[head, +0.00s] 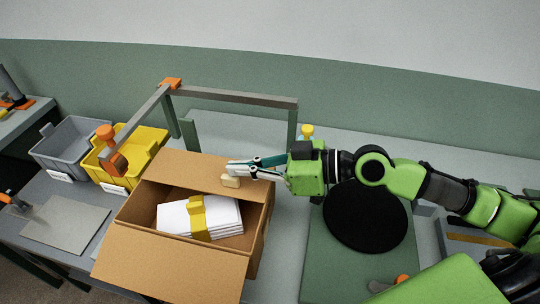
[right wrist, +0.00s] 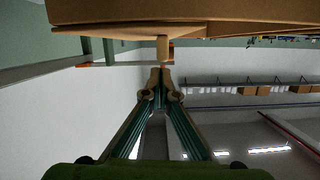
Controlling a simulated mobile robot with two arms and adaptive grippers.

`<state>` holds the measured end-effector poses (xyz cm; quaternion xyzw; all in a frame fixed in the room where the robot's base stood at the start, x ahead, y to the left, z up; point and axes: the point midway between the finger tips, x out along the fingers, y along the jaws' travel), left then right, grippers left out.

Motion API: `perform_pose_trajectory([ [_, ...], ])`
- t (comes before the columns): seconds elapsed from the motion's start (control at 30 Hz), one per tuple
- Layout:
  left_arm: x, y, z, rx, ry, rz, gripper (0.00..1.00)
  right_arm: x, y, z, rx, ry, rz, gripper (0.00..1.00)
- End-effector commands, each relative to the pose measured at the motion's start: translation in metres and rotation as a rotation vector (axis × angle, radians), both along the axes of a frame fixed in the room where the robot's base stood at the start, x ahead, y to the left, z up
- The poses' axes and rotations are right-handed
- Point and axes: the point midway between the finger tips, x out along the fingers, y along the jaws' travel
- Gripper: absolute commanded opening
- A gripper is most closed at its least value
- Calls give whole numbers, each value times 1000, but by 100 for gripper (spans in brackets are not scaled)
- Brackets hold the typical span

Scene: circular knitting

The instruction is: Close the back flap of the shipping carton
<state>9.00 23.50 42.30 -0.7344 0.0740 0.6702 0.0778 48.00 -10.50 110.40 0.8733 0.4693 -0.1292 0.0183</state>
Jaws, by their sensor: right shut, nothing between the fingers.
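The brown shipping carton (head: 257,238) stands open on the table in the head view. Its back flap (head: 185,165) is up, off the opening, along the far side; its exact tilt is hard to judge. A small pale tab (head: 230,182) shows at this flap. My right gripper (head: 232,169) is shut and empty, with its fingertips close to the tab. In the right wrist view, the tab (right wrist: 162,48) sticks out from a brown cardboard panel (right wrist: 125,32), just beyond the shut fingertips (right wrist: 160,76); whether they touch is unclear. My left gripper does not show.
The front flap (head: 165,262) hangs outward. A banded white stack (head: 222,217) lies inside the carton. A grey metal frame (head: 240,99) rises behind. Yellow (head: 150,142) and grey (head: 50,158) bins stand left. A black disc (head: 365,222) lies right, under my right arm.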

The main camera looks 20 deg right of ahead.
Motion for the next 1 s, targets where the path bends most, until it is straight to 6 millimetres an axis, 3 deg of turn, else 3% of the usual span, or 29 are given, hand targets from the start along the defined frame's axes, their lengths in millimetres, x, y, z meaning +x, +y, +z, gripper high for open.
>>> perform_pose_trajectory([
  [0.03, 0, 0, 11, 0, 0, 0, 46, 1, 1, 12, 1, -1, -1, 0],
  [0.23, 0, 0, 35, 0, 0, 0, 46, 4, 4, 37, 1, -1, -4, 0],
  [0.33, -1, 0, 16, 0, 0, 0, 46, -2, -6, 27, -4, 1, -8, 0],
  [0.73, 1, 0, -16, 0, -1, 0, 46, -23, -36, 36, -3, 4, -6, 0],
  [1.0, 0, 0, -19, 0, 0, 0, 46, -31, -46, 44, 5, 5, -7, 0],
])
